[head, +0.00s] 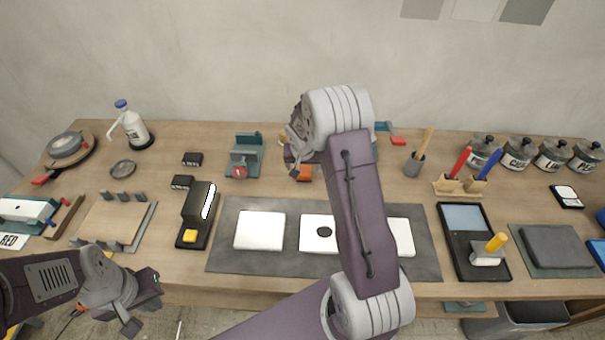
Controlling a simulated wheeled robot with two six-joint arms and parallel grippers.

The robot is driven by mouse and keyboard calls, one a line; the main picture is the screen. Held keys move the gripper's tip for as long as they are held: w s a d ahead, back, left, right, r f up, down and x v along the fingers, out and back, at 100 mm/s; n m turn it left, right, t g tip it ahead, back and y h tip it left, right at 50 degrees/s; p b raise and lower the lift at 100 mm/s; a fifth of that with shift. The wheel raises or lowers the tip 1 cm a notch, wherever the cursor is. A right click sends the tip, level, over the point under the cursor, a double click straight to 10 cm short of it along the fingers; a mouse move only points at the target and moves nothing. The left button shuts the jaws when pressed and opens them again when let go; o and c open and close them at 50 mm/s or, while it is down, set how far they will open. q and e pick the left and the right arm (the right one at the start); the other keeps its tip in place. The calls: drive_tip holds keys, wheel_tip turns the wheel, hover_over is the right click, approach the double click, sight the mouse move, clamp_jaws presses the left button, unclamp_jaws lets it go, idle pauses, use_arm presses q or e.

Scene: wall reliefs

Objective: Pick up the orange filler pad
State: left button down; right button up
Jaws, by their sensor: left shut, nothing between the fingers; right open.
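A small orange block (304,173), which looks like the orange filler pad, lies on the bench at the back middle. It is partly hidden by my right arm. My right gripper (292,158) is over the bench, close to the orange block and mostly hidden behind its own wrist. It is open, and I cannot tell whether it touches the block. My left gripper (143,303) is shut and empty, low at the front left beyond the bench's front edge.
A grey mat (226,245) with white tiles (260,231) lies in front, partly under my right arm. A teal clamp (244,155) stands left of the orange block. A cup with a brush (414,165) stands to the right. Glass jars (517,153) line the back right.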

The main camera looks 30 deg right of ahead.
sight(304, 170)
drive_tip(key=shift+w+f, duration=0.15)
drive_tip(key=shift+f, duration=0.1)
drive_tip(key=shift+d+f, duration=0.15)
drive_tip(key=p+x, duration=0.1)
drive_tip(key=x, duration=0.3)
drive_tip(key=shift+w+d+f, duration=0.15)
drive_tip(key=shift+w+f, duration=0.1)
drive_tip(key=shift+f, duration=0.05)
drive_tip(key=shift+w+f, duration=0.1)
drive_tip(key=c, duration=1.5)
drive_tip(key=shift+r, duration=0.7)
wheel_tip(304, 170, up, 3)
drive_tip(key=shift+r, duration=0.1)
drive_tip(key=s+d+r, duration=0.6)
drive_tip(key=s+d, duration=0.1)
drive_tip(key=d, duration=0.2)
drive_tip(key=shift+d+r, duration=0.2)
drive_tip(key=shift+r, duration=0.1)
